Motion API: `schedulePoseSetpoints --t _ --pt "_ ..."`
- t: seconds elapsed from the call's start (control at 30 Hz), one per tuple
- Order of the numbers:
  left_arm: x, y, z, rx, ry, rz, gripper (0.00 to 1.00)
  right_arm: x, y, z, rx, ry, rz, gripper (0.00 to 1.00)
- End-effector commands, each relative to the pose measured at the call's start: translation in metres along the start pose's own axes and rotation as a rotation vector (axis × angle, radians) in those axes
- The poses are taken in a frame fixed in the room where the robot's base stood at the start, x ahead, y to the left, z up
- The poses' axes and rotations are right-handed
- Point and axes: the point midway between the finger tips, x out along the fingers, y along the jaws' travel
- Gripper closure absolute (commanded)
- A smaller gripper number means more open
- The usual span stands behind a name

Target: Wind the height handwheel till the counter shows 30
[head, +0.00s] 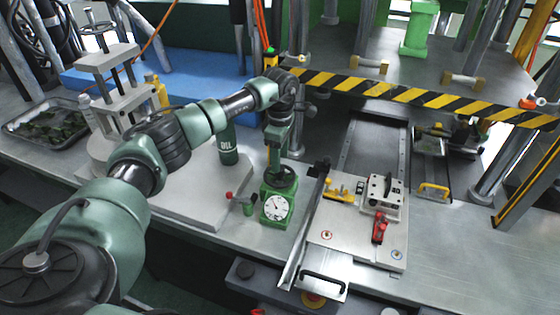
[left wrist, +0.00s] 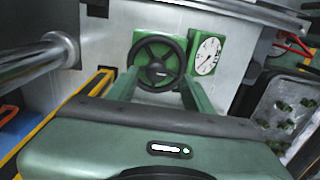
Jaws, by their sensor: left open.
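The dark handwheel (head: 283,179) sits on a green unit with a round white dial (head: 275,207) on its front. My left gripper (head: 274,162) points down just above the handwheel. In the left wrist view the handwheel (left wrist: 157,68) shows between the two open green fingers (left wrist: 161,84), with its spokes and hub visible. The fingers reach toward opposite sides of its rim; I cannot tell whether they touch it. The dial (left wrist: 208,56) beside it has a dark needle, but its figures are too small to read. My right gripper is not in view.
A plate with a white block (head: 384,191), a yellow handle and a red clamp lies right of the dial unit. A green oil bottle (head: 227,147) stands to the left. A yellow-black striped bar (head: 420,97) crosses behind. A tray (head: 40,128) sits far left.

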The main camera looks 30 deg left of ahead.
Motion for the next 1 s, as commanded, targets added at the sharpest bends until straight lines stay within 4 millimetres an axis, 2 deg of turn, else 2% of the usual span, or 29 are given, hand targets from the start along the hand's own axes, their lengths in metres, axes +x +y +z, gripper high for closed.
schedulePoseSetpoints --t 0.07,0.17,0.4,0.57,0.67,0.7,0.77,1.0 --pt "0.011 -0.001 0.0 -0.001 0.0 -0.004 0.49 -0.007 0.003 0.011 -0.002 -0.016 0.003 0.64" --pt "0.024 -0.001 0.0 0.0 -0.001 -0.002 0.49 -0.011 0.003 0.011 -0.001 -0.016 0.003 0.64" --pt "0.035 0.0 0.0 0.001 -0.001 0.001 0.49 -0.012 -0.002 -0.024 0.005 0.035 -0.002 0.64" --pt "0.036 0.0 0.0 0.0 -0.001 0.001 0.49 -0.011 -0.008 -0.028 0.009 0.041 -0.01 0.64" --pt "0.036 0.0 0.0 0.0 -0.001 0.001 0.74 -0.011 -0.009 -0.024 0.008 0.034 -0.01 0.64" --pt "0.035 0.0 0.0 0.0 -0.001 0.001 0.85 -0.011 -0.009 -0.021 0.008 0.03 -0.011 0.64" --pt "0.035 0.0 0.0 0.0 -0.001 0.001 1.0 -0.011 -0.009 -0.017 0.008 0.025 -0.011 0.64" --pt "0.036 0.0 0.0 -0.011 -0.001 0.001 1.0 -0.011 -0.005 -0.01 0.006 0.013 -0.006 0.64"
